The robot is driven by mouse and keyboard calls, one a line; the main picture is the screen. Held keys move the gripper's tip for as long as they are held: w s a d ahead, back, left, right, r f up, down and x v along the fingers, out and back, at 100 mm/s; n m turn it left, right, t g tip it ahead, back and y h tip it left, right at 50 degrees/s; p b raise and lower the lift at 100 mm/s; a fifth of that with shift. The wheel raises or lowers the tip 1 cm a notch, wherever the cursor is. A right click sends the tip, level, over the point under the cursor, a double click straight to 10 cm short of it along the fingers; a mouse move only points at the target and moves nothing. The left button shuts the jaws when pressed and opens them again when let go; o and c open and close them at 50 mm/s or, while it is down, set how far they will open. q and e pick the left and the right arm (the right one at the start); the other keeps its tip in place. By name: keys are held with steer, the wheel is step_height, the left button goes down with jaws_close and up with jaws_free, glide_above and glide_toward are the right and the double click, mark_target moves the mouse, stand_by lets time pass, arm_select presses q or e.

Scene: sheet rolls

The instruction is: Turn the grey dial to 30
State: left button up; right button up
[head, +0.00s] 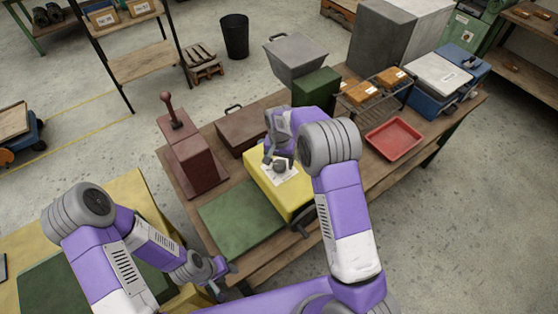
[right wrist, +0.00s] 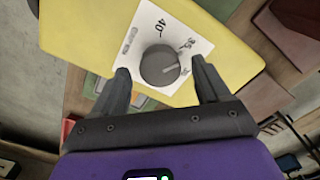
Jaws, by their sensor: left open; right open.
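The grey dial (right wrist: 159,66) is a round knob on a white card (right wrist: 190,44) on the yellow box (right wrist: 90,35). The card reads 40 and 35, with another mark at the right partly hidden by a finger. A pale line on the dial points right, below the 35. The dial also shows in the head view (head: 281,166). My right gripper (head: 274,160) is over the card, its open fingers on either side of the dial with gaps. My left gripper (head: 221,276) is open and empty, low at the table's front edge.
A dark red machine with a lever (head: 187,150) stands left of the yellow box, with a green mat (head: 240,220) in front. A red tray (head: 394,139), a wire rack (head: 372,95) and a green box (head: 316,88) stand to the right and behind.

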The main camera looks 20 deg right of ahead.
arm_select(q)
steer(key=shift+s+r, duration=0.1)
arm_select(e)
steer(key=shift+s+f, duration=0.1)
steer(key=shift+f, duration=0.45)
steer(key=c, duration=1)
steer(key=shift+c, duration=0.2)
